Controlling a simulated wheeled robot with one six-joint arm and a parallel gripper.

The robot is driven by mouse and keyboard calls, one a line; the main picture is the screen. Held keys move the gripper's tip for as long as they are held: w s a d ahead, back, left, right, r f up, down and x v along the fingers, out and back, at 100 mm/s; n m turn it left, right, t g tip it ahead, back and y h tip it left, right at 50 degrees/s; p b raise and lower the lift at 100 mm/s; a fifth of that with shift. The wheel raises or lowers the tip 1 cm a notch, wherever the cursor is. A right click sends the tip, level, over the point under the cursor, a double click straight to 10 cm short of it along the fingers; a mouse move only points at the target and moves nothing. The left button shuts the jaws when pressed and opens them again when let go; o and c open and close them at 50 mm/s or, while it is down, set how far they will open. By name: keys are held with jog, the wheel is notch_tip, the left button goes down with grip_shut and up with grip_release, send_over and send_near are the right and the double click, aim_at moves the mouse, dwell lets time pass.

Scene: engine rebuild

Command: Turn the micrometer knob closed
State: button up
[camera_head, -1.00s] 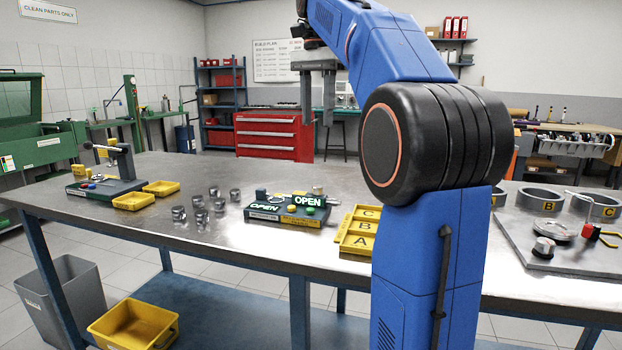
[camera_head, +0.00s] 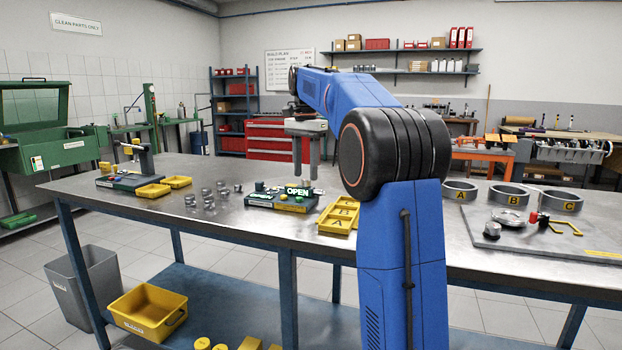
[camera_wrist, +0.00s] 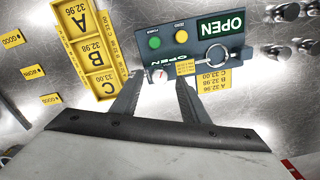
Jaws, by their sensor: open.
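The micrometer station (camera_head: 272,204) is a dark block on the steel bench with lit green OPEN signs. In the wrist view its OPEN sign (camera_wrist: 221,27) is upside down, beside a green button and a yellow button. The silver micrometer frame (camera_wrist: 213,57) shows at the station's edge. A small round pale knob with a red mark (camera_wrist: 160,75) lies between my fingertips in the picture. My gripper (camera_head: 305,184) is open, pointing down at the station's right end. It also shows in the wrist view (camera_wrist: 160,87), with both fingers apart. I cannot tell whether they touch the knob.
A yellow tray (camera_head: 337,214) marked with letters stands right of the station. Several metal cylinders (camera_head: 208,200) stand to its left. Yellow tolerance labels (camera_wrist: 214,80) lie beside the station. A press-like fixture (camera_head: 130,180) and the A, B, C rings (camera_head: 508,197) are farther off.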

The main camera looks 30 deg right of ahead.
jog(key=shift+f, duration=0.95)
grip_shut()
